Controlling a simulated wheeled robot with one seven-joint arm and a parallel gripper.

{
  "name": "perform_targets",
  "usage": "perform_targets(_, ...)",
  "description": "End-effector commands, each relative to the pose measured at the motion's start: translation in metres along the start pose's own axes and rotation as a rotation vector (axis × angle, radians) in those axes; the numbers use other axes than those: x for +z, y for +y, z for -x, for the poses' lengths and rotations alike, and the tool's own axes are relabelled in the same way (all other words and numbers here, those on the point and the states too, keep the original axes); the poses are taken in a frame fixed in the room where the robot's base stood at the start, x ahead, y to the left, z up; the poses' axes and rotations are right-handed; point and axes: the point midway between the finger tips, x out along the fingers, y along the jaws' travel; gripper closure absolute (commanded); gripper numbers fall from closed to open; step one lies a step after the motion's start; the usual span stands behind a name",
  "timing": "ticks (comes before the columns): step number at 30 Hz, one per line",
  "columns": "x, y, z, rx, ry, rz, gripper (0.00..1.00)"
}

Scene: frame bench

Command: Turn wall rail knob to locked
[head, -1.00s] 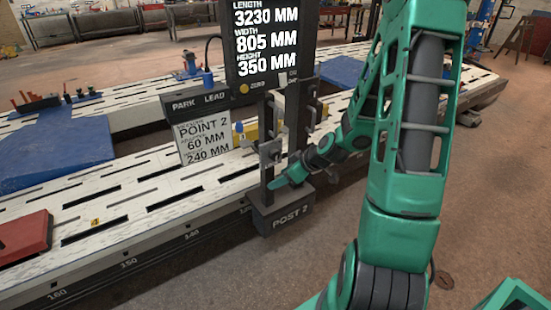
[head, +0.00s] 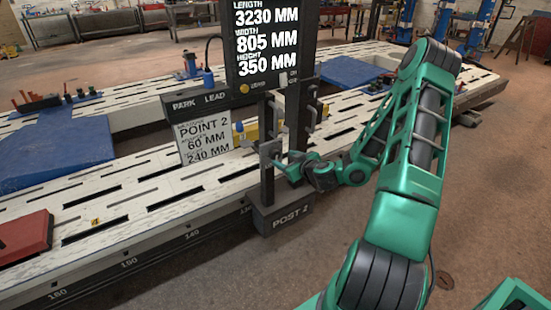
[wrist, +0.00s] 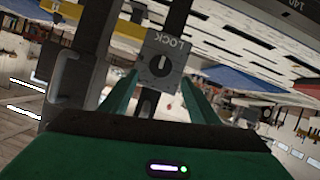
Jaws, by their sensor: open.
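The knob (wrist: 161,66) is a round dark dial with a light slot mark, set on a grey plate lettered LOCK (wrist: 165,47). The slot mark runs roughly upright in the wrist view. In the head view the grey bracket (head: 269,149) is on the dark post marked POST 2 (head: 290,222), and my gripper partly hides that area. My gripper (wrist: 160,80) is open and empty, with one green finger on each side of the knob's line in the wrist view. I cannot tell whether either finger touches the knob. My gripper also shows in the head view (head: 281,163).
A black sign (head: 265,45) rises behind the post. A PARK LEAD panel (head: 203,130) stands to the left on the slotted white bench (head: 140,195). Floor is clear at right.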

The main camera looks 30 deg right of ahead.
Motion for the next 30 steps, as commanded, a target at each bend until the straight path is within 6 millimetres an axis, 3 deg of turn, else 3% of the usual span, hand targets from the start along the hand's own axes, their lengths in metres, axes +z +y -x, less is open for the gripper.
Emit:
perform_targets(6, -0.001, -0.001, -0.040, -0.002, 0.002, 0.001, 0.45)
perform_targets(12, 0.000, -0.001, -0.064, -0.002, 0.000, 0.000, 0.45)
perform_targets(25, 0.000, -0.001, -0.074, -0.001, -0.001, -0.001, 0.45)
perform_targets(26, 0.000, -0.001, -0.074, -0.001, -0.001, -0.001, 0.47)
perform_targets(30, 0.000, 0.000, -0.073, -0.001, -0.001, -0.001, 0.80)
